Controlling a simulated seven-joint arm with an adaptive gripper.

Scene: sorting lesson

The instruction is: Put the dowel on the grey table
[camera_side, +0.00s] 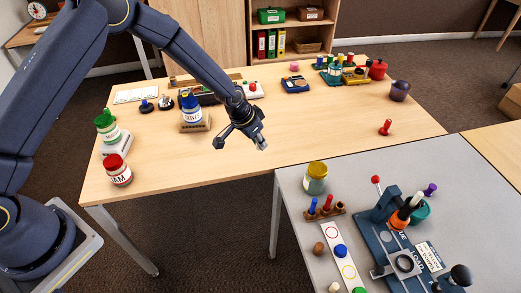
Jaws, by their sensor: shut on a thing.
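My gripper (240,141) is above the front middle of the wooden table, its fingers pointing down and to the right. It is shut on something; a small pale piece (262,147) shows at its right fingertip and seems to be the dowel. Most of that piece is hidden or blends with the wood behind it. The grey table (420,165) stands at the lower right, to the right of and nearer than my gripper.
The wooden table (200,172) holds a red-lidded jam jar (118,170), a blue-lidded jar (190,108) and a red peg (385,127).

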